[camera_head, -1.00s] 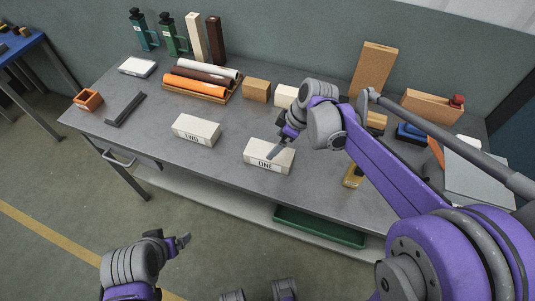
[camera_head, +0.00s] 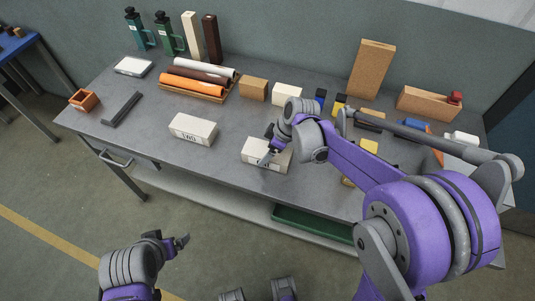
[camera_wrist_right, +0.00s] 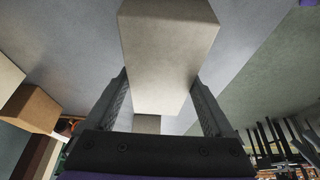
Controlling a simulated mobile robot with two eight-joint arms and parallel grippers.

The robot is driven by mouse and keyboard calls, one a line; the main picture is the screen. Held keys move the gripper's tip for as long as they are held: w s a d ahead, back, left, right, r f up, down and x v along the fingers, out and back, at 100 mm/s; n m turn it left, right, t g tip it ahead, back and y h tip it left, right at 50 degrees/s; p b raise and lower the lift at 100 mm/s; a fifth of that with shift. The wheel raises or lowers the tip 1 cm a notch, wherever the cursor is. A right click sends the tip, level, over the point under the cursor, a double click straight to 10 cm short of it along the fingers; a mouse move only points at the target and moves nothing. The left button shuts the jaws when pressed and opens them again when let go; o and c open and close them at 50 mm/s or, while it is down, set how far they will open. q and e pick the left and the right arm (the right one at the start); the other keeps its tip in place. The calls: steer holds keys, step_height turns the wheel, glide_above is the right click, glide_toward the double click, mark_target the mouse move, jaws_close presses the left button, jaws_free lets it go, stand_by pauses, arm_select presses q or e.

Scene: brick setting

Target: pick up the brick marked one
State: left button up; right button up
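The pale brick marked ONE (camera_head: 276,161) lies on the grey workbench (camera_head: 225,170), near its front edge. My right gripper (camera_head: 267,157) is at this brick and covers part of its marked face. In the right wrist view the pale block (camera_wrist_right: 165,50) fills the space between the spread fingers of my right gripper (camera_wrist_right: 160,78). Whether the fingers touch it is not clear. The pale brick marked TWO (camera_head: 193,129) lies to the left on the bench. My left gripper (camera_head: 182,241) is low in front of the bench, away from the bricks; its finger gap is not clear.
Rolls on a wooden tray (camera_head: 190,89), a tan block (camera_head: 254,89) and a white block (camera_head: 287,94) stand behind the bricks. A tall wooden board (camera_head: 371,68) and a wooden box (camera_head: 428,104) are at the back right. A green bin (camera_head: 310,225) is below the bench.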

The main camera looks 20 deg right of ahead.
steer(key=c, duration=1.1)
